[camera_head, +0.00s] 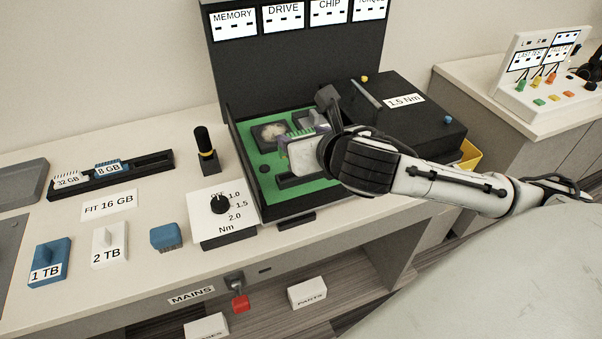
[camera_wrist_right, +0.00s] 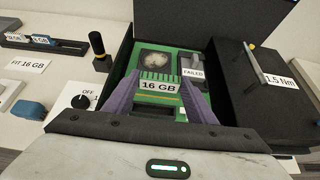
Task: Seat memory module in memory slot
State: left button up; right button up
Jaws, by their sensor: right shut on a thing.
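The memory module (camera_wrist_right: 158,78) is green with a "16 GB" label and a gold lower edge. My right gripper (camera_wrist_right: 157,92) is shut on it, with purple fingers at both sides, over the green board in the open black case. In the head view my right gripper (camera_head: 303,137) hides most of the module and part of the green board (camera_head: 262,187). A dark bar lies on the board below the gripper; I cannot tell whether it is the memory slot, or whether the module touches a slot. My left gripper is not in view.
A part labelled "FAILED" (camera_wrist_right: 193,73) and a round fan (camera_wrist_right: 156,62) lie close by on the board. The case's upright lid (camera_head: 290,65) stands behind. A torque dial (camera_head: 222,208), black-handled tool (camera_head: 206,150) and module rack (camera_head: 115,175) stand left; a "1.5 Nm" box (camera_head: 425,115) stands right.

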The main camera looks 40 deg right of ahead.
notch_tip(320, 180, down, 8)
jog(key=shift+r+b, duration=0.15)
jog(key=shift+b, duration=0.4)
jog(key=o, duration=1.1)
jog(key=shift+c, duration=0.2)
